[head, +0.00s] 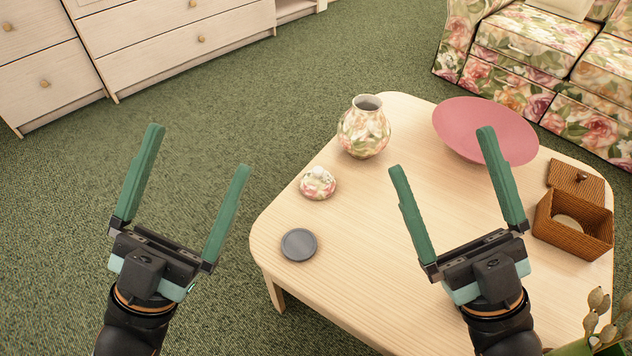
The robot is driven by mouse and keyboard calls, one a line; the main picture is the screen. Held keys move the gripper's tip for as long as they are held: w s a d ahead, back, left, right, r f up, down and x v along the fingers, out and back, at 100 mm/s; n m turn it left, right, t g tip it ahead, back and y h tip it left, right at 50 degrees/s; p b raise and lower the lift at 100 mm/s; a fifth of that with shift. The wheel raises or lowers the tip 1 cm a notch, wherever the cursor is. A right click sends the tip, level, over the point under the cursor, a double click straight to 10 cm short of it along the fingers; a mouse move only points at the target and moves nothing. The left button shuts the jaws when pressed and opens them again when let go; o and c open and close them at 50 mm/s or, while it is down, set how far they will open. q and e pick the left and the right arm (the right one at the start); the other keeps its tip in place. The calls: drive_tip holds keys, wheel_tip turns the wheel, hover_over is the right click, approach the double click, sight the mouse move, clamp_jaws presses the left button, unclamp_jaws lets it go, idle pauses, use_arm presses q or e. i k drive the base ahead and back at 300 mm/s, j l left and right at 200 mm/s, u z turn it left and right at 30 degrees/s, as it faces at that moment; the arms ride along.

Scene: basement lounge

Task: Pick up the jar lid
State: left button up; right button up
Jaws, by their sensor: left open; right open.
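The jar lid (318,184) is a small floral dome with a pale knob. It lies on the wooden table (350,275) near its left edge. The matching floral jar (364,131) stands upright and uncovered behind it. My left gripper (199,148) is open and empty, left of the table and of the lid in the head view. My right gripper (440,150) is open and empty in front of the table, to the right of the lid. Neither gripper touches the lid.
A dark grey disc (299,244) lies in front of the lid. A pink bowl (470,125) stands at the back right, partly behind my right gripper. The table's middle is clear.

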sight(317, 183)
drive_tip(key=j+z, duration=0.2)
drive_tip(key=z, duration=0.25)
drive_tip(key=j+z, duration=0.2)
drive_tip(key=z, duration=0.25)
drive_tip(key=j+z, duration=0.2)
drive_tip(key=z, duration=0.25)
drive_tip(key=i+j, duration=0.05)
